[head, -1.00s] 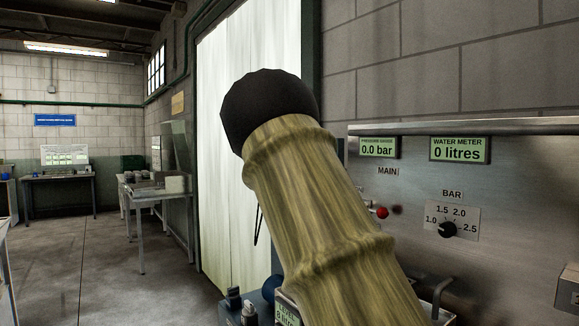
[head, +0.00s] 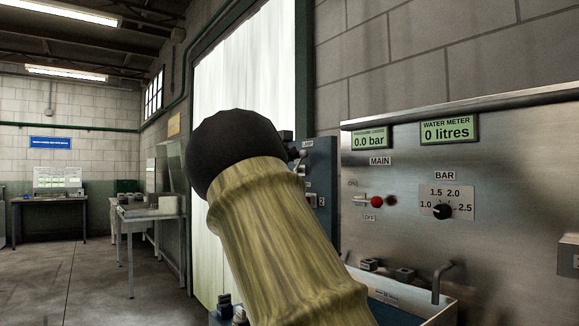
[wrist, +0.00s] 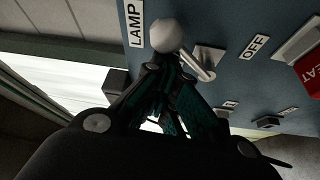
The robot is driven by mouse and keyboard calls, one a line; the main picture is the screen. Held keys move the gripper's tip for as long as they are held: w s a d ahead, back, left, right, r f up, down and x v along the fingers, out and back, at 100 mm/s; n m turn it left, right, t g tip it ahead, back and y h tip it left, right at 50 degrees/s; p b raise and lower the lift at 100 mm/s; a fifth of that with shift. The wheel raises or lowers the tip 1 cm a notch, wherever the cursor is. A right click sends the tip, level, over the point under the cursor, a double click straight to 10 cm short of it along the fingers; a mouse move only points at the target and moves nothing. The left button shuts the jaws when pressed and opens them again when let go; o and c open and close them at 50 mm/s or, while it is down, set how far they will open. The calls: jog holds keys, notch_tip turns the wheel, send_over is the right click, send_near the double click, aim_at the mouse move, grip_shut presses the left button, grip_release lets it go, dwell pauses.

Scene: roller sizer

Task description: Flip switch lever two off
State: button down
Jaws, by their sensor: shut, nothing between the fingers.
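A switch lever (wrist: 170,36) with a pale ball knob and a metal stem shows in the wrist view on a blue panel (wrist: 225,25). A LAMP label is at its left and an OFF label at its right. My gripper (wrist: 163,70) is shut and empty, its fingertips just below the knob and beside the stem; I cannot tell whether they touch it. In the head view the blue panel (head: 320,180) stands partly hidden behind my arm. The lever's number is not readable.
In the wrist view a red-labelled part (wrist: 308,72) sits at the right edge. In the head view a steel panel (head: 400,255) with a red-tipped lever (head: 377,202) and a black dial (head: 441,211) stands at the right. Benches (head: 145,212) stand farther left.

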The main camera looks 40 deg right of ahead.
jog(key=s+f+m+h+b, duration=0.1)
jog(key=m+b, duration=0.2)
jog(key=b, duration=0.3)
jog(key=s+f+m+g+h+b, duration=0.1)
jog(key=m+b, duration=0.2)
jog(key=b, duration=0.3)
jog(key=s+f+m+g+h+b, duration=0.1)
jog(key=m+h+b, duration=0.1)
jog(key=b, duration=0.5)
jog(key=shift+s+m, duration=0.35)
jog(key=shift+m, duration=0.55)
jog(key=shift+f, duration=0.1)
notch_tip(320, 180, up, 4)
jog(key=w+p, duration=0.2)
jog(key=p, duration=0.2)
jog(key=v, duration=1)
jog(key=shift+w+a+f, duration=0.2)
jog(key=shift+f, duration=0.25)
